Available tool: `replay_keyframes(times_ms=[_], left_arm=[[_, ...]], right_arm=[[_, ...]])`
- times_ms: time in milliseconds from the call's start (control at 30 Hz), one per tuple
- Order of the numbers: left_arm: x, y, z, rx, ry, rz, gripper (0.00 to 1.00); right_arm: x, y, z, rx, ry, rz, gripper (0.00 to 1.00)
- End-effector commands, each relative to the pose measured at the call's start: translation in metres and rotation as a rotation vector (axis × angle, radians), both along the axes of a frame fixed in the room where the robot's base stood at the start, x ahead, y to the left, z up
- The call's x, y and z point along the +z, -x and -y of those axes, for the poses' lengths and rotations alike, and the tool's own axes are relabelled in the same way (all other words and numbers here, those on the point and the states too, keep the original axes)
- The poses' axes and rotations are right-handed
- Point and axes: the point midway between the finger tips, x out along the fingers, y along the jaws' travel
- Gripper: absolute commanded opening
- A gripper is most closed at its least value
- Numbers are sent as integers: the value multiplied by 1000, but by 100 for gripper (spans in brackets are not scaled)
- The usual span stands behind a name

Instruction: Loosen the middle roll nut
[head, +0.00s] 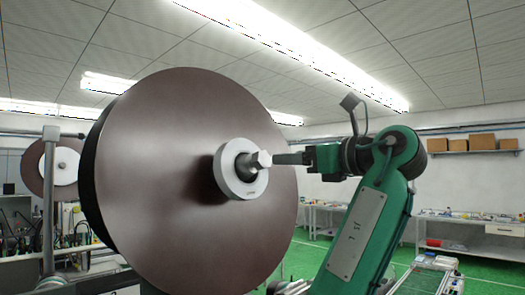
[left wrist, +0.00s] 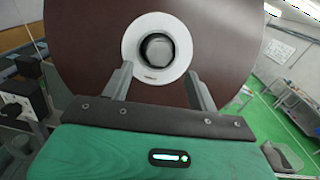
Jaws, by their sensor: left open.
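A large dark brown roll (head: 150,170) stands upright and fills the left and middle of the head view. At its centre is a white round flange (head: 232,186) with a grey metal nut (head: 262,159) sticking out to the right. My left gripper (head: 279,158) points at the nut from the right, its fingertips close to the nut's end. In the left wrist view my open fingers (left wrist: 160,73) stand apart on either side below the dark-ringed nut (left wrist: 158,48) and the white flange (left wrist: 131,50). I cannot tell whether they touch anything. My right gripper is not in view.
A smaller roll (head: 57,168) on a grey post stands behind at the left. Workbenches (head: 480,240) and a shelf with cardboard boxes (head: 482,142) are along the far right wall. Green floor (head: 310,258) shows between the roll and my arm.

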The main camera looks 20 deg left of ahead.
Motion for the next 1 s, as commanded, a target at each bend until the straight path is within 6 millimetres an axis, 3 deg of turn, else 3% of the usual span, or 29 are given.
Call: replay_keyframes(times_ms=[33, 200, 400, 867, 1000], left_arm=[[5, -4, -12, 4, 1, -1, 59], [5, -14, -45, 3, 0, -2, 59], [3, -23, -72, 1, 0, -1, 59], [0, -26, -83, 0, -1, 0, 59], [0, -26, -83, 0, -1, 0, 34]], right_arm=[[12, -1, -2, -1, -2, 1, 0], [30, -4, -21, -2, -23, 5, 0], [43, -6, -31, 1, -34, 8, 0], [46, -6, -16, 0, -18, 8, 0], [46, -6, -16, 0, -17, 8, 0]])
